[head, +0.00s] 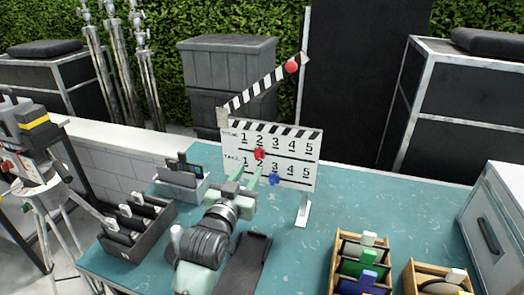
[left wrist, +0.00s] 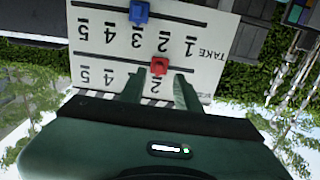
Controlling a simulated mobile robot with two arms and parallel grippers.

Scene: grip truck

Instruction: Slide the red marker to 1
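The white clapperboard (head: 235,142) stands upright on the teal table, with a SCENE row and a TAKE row of numbers 1 to 5. The red marker (head: 259,154) sits at the 2 of the SCENE row; it also shows in the left wrist view (left wrist: 159,65). The blue marker (head: 274,180) sits under the 3 of the TAKE row. My left gripper (head: 243,183) is in front of the board. In the left wrist view its fingers (left wrist: 160,80) are apart, with the red marker between and just beyond the tips; no contact shows. My right gripper is out of view.
A dark divided box (head: 130,248) and a small grey tray (head: 178,183) stand left of my arm. Wooden boxes (head: 336,275) with clips are at the front right. A grey case (head: 499,225) stands at the right edge. The table between board and wooden boxes is clear.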

